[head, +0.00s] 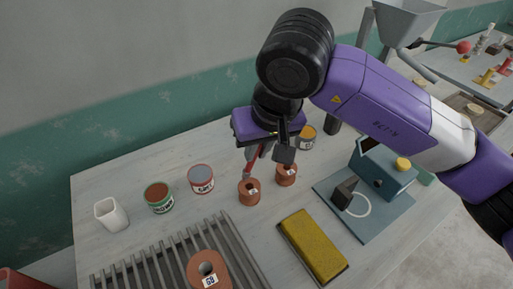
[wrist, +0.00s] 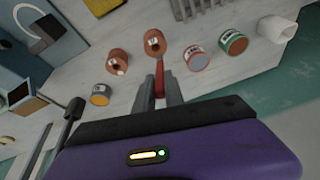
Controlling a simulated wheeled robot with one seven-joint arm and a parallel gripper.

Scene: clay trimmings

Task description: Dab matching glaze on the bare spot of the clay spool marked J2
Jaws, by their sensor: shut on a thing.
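My gripper (head: 270,147) is shut on a thin red-handled brush (head: 254,156). The brush (wrist: 160,80) points down, its tip just above or beside the nearer clay spool (head: 249,192); I cannot tell whether they touch. That spool also shows in the wrist view (wrist: 154,36). A second clay spool (head: 286,177) stands to its right, with a pale patch near its label in the wrist view (wrist: 119,62). A third clay spool (head: 208,263) stands on the slatted rack. Labels are too small to read surely.
A white cup (head: 108,216) stands at the left. The slatted rack (head: 150,272) fills the front left. A yellow sponge-like block (head: 312,246) lies at the front middle. A blue box-like device (head: 384,177) on a blue mat stands right. Bare tabletop lies between the cans and rack.

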